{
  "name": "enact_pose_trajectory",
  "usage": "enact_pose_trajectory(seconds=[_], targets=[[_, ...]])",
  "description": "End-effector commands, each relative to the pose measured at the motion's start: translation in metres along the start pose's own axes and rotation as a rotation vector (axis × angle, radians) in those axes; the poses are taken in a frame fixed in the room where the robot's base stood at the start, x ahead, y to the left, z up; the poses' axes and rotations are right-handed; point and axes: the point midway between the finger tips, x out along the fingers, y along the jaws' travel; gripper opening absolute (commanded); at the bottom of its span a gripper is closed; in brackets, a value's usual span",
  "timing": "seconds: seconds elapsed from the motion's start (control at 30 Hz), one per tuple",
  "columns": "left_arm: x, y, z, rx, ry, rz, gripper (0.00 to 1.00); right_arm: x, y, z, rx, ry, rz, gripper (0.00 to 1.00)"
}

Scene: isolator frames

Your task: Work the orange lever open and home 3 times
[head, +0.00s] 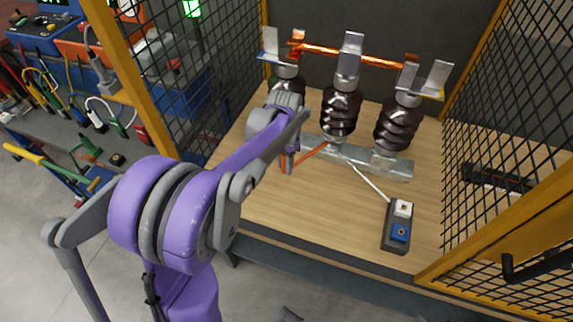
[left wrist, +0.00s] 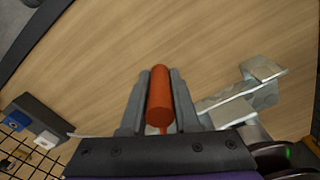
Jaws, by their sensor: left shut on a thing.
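The orange lever (head: 313,155) runs from the base of the insulator unit towards the front left in the head view. Its orange grip (left wrist: 160,95) lies between the two grey fingers of my left gripper (left wrist: 160,74) in the left wrist view. My left gripper (head: 289,158) is shut on that grip, low over the wooden bench, and its wrist hides part of it in the head view. Three dark brown ribbed insulators (head: 340,112) stand on a grey metal base rail (head: 398,167).
A dark box with a white and a blue button (head: 396,228) sits at the bench's front right, with a pale rod behind it. An orange bar (head: 350,54) spans the insulator tops. Mesh panels (head: 505,160) flank the bench. Bare wood (head: 290,210) lies in front.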

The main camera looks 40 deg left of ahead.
Motion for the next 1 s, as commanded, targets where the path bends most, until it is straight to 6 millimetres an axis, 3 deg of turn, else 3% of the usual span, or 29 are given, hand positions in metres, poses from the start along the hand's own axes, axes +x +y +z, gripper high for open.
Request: enact_pose_trajectory(seconds=[0.2, 0.23, 0.37, 0.73, 1.0], targets=[[-0.002, -0.004, -0.001, -0.004, 0.002, -0.007, 0.0, 0.0, 0.0, 0.0, 0.0, 0.0, 0.0, 0.52], [-0.002, -0.004, -0.001, -0.004, 0.002, -0.007, 0.35, 0.0, 0.0, 0.0, 0.0, 0.0, 0.0, 0.52], [-0.001, -0.003, -0.001, -0.004, 0.002, -0.005, 0.59, 0.0, 0.0, 0.0, 0.0, 0.0, 0.0, 0.52], [-0.006, -0.002, -0.001, -0.003, 0.001, -0.003, 0.59, -0.001, 0.0, -0.001, 0.0, 0.0, 0.0, 0.52], [-0.053, -0.002, 0.0, -0.003, 0.001, -0.004, 0.59, -0.006, 0.0, -0.004, 0.0, 0.002, 0.0, 0.52]])
